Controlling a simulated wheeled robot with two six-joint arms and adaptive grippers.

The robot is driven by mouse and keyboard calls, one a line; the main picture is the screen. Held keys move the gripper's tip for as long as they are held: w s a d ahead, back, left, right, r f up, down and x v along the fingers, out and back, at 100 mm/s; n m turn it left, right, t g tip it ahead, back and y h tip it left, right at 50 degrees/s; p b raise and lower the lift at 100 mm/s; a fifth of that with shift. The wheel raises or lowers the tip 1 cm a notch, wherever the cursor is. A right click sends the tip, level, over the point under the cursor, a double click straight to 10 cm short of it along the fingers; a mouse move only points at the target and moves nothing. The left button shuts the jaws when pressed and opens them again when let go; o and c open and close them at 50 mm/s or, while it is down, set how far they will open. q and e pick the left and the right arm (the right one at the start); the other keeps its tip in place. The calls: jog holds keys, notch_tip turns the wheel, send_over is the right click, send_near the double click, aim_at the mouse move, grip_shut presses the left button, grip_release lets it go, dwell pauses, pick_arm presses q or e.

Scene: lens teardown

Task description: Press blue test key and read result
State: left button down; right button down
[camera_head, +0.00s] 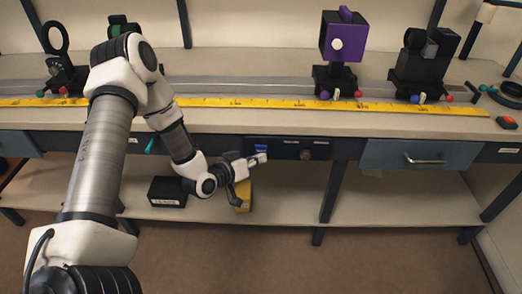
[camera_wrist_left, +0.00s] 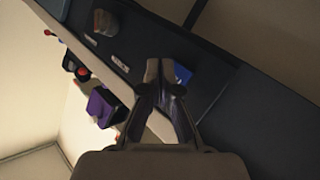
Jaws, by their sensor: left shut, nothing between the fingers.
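A small blue patch (camera_head: 261,148) shows on the dark panel (camera_head: 288,143) under the bench top's front edge. I cannot tell whether it is the blue test key or a small display. It also shows in the left wrist view (camera_wrist_left: 182,74), right beside the fingertips and partly hidden by them. My left gripper (camera_head: 262,158) is shut and empty, with its tips at the panel front. In the left wrist view its fingers (camera_wrist_left: 160,70) lie together. I cannot tell whether they touch the panel. No readable result shows. My right gripper is in neither view.
A knob (camera_head: 306,154) is on the panel, right of the gripper. A blue-grey drawer (camera_head: 390,154) is farther right. A yellow ruler (camera_head: 240,102) and a purple optical mount (camera_head: 340,40) are on the bench. A black box (camera_head: 167,191) and a yellow object (camera_head: 243,196) sit on the lower shelf.

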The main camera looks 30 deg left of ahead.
pick_arm(q)
jog(key=shift+s+d, duration=0.1)
jog(key=shift+s, duration=0.05)
jog(key=s, duration=0.1)
jog(key=s+d, duration=0.2)
jog(key=s, duration=0.1)
jog(key=shift+s+d, duration=0.1)
jog(key=shift+d, duration=0.15)
dwell(0.9)
